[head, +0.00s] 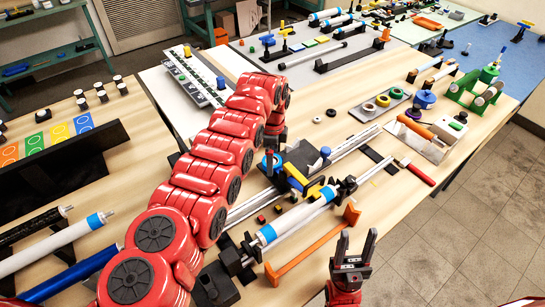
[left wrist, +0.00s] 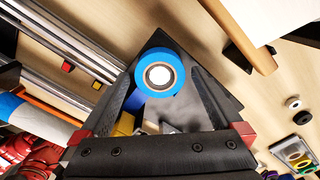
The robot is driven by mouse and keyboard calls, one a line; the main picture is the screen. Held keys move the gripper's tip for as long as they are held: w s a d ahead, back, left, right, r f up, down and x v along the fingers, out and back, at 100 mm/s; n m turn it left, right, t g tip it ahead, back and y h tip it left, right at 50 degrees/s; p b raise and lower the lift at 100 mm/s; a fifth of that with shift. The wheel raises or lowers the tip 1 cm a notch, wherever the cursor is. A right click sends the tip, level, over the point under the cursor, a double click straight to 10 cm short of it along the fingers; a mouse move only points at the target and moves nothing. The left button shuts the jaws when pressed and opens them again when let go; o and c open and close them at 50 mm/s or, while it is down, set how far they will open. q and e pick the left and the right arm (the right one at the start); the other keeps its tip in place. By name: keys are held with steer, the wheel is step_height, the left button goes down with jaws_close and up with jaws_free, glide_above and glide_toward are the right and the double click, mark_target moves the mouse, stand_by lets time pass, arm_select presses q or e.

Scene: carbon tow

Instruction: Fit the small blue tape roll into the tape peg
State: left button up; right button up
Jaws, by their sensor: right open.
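The small blue tape roll (left wrist: 143,66) is between the fingertips of my left gripper (left wrist: 164,80) in the left wrist view. It has a brown core ring, and a bright pale disc shows in its middle. My left gripper is shut on the roll, above or at a black plate (left wrist: 190,112). In the head view the roll (head: 267,162) shows only partly below my red left arm. I cannot tell whether the pale disc is the top of the tape peg, and I see no other clear peg. My right gripper (head: 356,248) is open and empty near the table's front edge.
A tray of coloured tape rolls (head: 368,107) stands farther back. Metal rails and a blue-and-white roller (head: 295,217) lie in front of the black plate. An orange bar frame (head: 312,246) is near my right gripper. Small black and white rings (left wrist: 292,103) lie on the table.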

arm_select(q)
steer(key=shift+r, duration=0.1)
step_height(320, 180, up, 17)
steer(key=p, duration=0.8)
steer(key=shift+p, duration=0.3)
